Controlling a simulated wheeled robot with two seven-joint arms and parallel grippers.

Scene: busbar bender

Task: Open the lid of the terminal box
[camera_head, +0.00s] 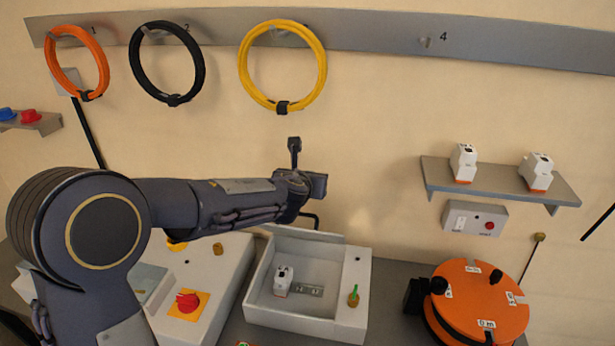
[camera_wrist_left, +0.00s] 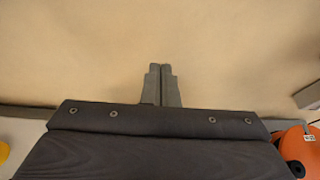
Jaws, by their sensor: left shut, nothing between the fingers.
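The white terminal box (camera_head: 350,325) stands on the bench in the lower middle of the head view. Its inside is visible, with a small white breaker (camera_head: 283,281) and a grey slotted rail piece (camera_head: 308,289) in it. A raised pale edge runs along its back; I cannot tell whether this is the lid. My left gripper (camera_head: 316,186) is above and behind the box, apart from it, with its fingers hidden in the head view. In the left wrist view its fingers (camera_wrist_left: 160,85) are together and empty, facing the bare wall. My right gripper is not in view.
A white housing with a red knob (camera_head: 187,302) stands left of the box, partly behind my arm. An orange reel (camera_head: 480,300) stands at the right. A shelf (camera_head: 500,182) holds two breakers. Orange, black and yellow (camera_head: 318,50) cable coils hang above.

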